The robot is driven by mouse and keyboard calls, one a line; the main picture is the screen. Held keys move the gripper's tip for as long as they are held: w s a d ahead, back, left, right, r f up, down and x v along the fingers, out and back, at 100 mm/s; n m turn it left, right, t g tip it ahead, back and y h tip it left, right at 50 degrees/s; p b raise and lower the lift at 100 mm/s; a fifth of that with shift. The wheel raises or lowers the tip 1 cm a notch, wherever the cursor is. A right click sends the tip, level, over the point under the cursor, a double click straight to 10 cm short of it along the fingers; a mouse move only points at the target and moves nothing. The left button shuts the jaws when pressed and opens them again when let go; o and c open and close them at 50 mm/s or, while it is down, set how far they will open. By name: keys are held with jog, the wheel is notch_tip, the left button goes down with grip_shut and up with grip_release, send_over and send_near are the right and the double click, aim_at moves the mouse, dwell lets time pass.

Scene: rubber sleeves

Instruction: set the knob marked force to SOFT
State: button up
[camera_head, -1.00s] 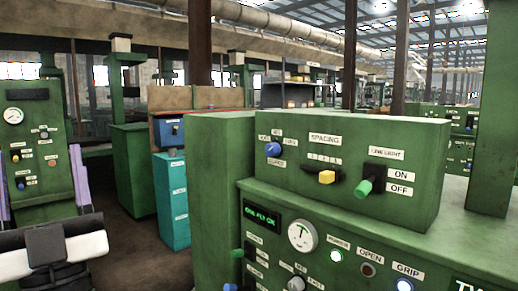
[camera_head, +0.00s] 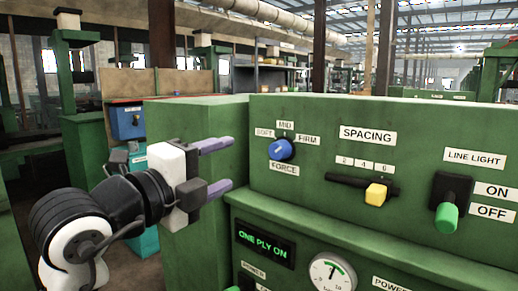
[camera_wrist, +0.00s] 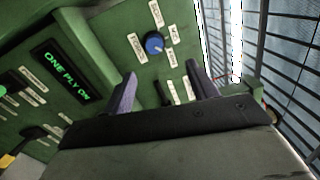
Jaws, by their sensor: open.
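The blue force knob (camera_head: 281,150) sits on the front of the green upper box. SOFT is printed to its left, MID above, FIRM to its right and FORCE below. A pale mark shows on the knob, but I cannot tell for sure which word it points to. My gripper (camera_head: 231,162) is open and empty, its two purple fingers one above the other, left of the knob and apart from it. In the wrist view the blue knob (camera_wrist: 154,43) lies beyond the gap between the fingertips (camera_wrist: 161,69).
Right of the knob are a yellow spacing slider (camera_head: 376,194) and a green line light switch (camera_head: 446,216). Below, the lower panel juts forward with a ONE PLY ON display (camera_head: 266,243) and a round gauge (camera_head: 333,272). The box face around the knob is clear.

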aim_at(275, 152)
jog(key=shift+m+g, duration=0.3)
jog(key=shift+m, duration=0.1)
jog(key=p+x, duration=0.1)
jog(key=x, duration=0.3)
jog(key=p+x, duration=0.2)
jog(key=x, duration=0.3)
jog(key=p+x, duration=0.1)
jog(key=x, duration=0.4)
jog(key=shift+w+d+f, duration=0.15)
jog(key=shift+d+f, duration=0.05)
jog(key=shift+f, duration=0.2)
jog(key=c, duration=1)
